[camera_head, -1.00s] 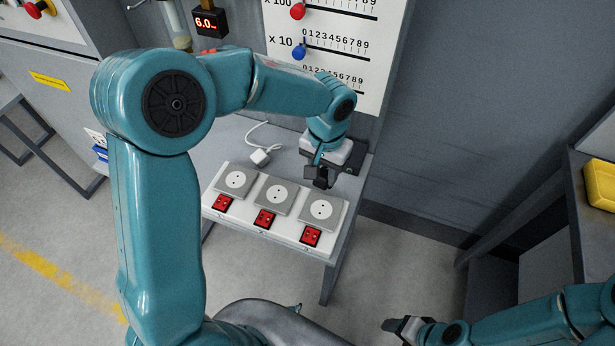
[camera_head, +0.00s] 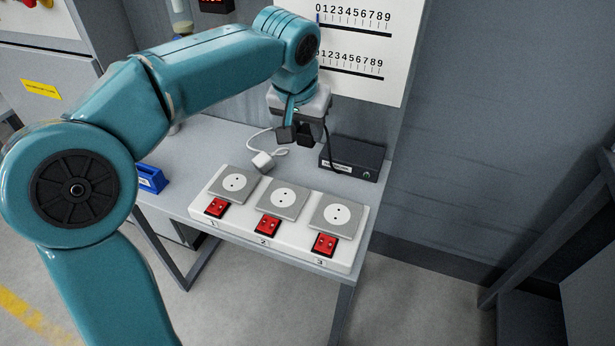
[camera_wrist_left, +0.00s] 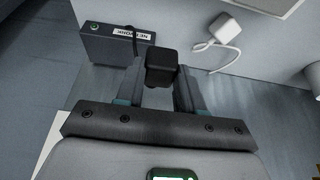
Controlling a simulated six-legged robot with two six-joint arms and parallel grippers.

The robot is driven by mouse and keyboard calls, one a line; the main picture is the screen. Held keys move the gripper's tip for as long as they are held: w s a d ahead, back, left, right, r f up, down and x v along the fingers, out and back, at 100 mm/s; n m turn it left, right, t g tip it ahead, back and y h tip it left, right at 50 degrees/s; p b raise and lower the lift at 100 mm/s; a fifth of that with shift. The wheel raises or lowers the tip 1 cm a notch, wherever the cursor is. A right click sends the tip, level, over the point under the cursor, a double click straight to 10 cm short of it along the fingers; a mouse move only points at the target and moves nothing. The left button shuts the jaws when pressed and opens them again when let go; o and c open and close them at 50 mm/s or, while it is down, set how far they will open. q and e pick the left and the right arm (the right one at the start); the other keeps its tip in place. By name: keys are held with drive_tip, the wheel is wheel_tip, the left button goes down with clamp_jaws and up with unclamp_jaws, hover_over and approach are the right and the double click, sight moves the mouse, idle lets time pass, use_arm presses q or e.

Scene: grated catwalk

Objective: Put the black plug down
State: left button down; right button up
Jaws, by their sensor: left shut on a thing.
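My left gripper (camera_head: 296,135) is shut on the black plug (camera_head: 306,139) above the table, behind the socket strip. The plug also shows in the left wrist view (camera_wrist_left: 162,66), between the two fingers of my left gripper (camera_wrist_left: 160,88). It looks clear of the tabletop, but the exact height is hard to tell. Its dark cord runs to the black network box (camera_head: 352,158) at right, which also shows in the wrist view (camera_wrist_left: 100,60). The white socket strip (camera_head: 290,243) has three grey sockets, all empty, each with a red switch in front. My right gripper is out of view.
A white plug (camera_head: 263,162) with a white cord lies on the table (camera_head: 200,150) left of my left gripper. A blue holder (camera_head: 151,178) stands at the table's left side. A white number panel (camera_head: 365,45) rises behind. Bare tabletop shows behind the strip.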

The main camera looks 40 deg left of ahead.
sight(308, 146)
use_arm(q)
drive_tip(key=f, duration=0.4)
drive_tip(key=f+b, duration=0.1)
drive_tip(key=shift+w+d+f, duration=0.2)
drive_tip(key=shift+w+f, duration=0.1)
drive_tip(key=shift+f, duration=0.1)
drive_tip(key=shift+s+f, duration=0.25)
drive_tip(key=shift+f, duration=0.3)
wheel_tip(308, 146, down, 4)
drive_tip(key=shift+w+r+b, duration=0.1)
drive_tip(key=shift+r+b, duration=0.1)
drive_tip(key=shift+b, duration=0.5)
drive_tip(key=shift+d+r, duration=0.1)
drive_tip(key=shift+r, duration=0.05)
drive_tip(key=shift+f+b, duration=0.5)
drive_tip(key=shift+f, duration=0.2)
drive_tip(key=c, duration=0.7)
unclamp_jaws()
drive_tip(key=shift+r, duration=0.1)
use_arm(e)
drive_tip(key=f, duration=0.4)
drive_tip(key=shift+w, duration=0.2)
use_arm(q)
drive_tip(key=shift+r, duration=0.1)
